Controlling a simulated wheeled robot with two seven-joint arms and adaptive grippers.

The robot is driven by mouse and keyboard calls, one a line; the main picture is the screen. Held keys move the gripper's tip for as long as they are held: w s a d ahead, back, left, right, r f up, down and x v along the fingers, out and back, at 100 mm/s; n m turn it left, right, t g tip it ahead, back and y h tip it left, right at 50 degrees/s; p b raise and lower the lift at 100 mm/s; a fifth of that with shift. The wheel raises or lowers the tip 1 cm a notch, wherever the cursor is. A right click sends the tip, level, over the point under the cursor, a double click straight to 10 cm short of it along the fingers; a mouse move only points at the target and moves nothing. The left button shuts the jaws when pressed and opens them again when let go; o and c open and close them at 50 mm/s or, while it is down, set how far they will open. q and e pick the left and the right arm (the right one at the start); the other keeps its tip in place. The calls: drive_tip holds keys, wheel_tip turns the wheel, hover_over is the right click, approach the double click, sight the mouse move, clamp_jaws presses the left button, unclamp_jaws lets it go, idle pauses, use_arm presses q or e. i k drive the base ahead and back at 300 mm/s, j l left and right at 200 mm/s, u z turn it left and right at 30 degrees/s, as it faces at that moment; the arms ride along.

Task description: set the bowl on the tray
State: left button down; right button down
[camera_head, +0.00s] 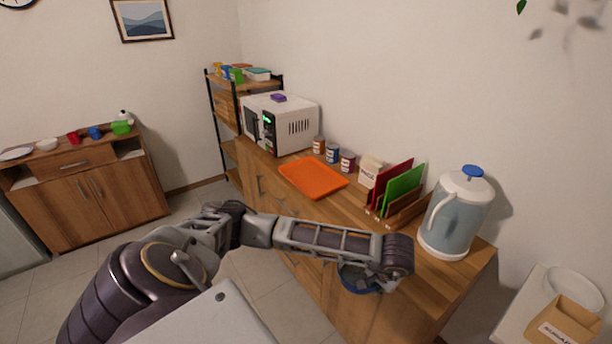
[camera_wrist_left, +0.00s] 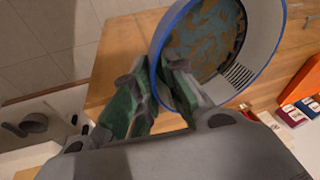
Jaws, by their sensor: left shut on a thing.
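A blue-rimmed bowl (camera_wrist_left: 258,62) fills the upper right of the left wrist view, tilted in that picture, with a grey inner wall and a mottled brown and blue bottom. My left gripper (camera_wrist_left: 158,75) is shut on its near rim. In the head view, a blue part of the bowl (camera_head: 358,282) shows below the end of my left arm, by the counter's front side; the arm hides the rest and the gripper. The orange tray (camera_head: 313,178) lies flat and empty on the counter, farther back than the bowl. Its orange edge also shows in the left wrist view (camera_wrist_left: 300,88). My right gripper is out of view.
A cardboard box (camera_head: 562,322) stands at the lower right.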

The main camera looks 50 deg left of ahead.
sight(323, 186)
drive_tip(key=i+j+u, duration=0.1)
drive_tip(key=j, duration=0.3)
drive_tip(key=i+j, duration=0.25)
drive_tip(key=j, duration=0.15)
drive_tip(key=i+j+u, duration=0.15)
drive_tip(key=j, duration=0.3)
drive_tip(key=i+j+u, duration=0.1)
drive_tip(key=i+j, duration=0.15)
drive_tip(key=i+j+u, duration=0.1)
drive_tip(key=i+j, duration=0.15)
drive_tip(key=j, duration=0.25)
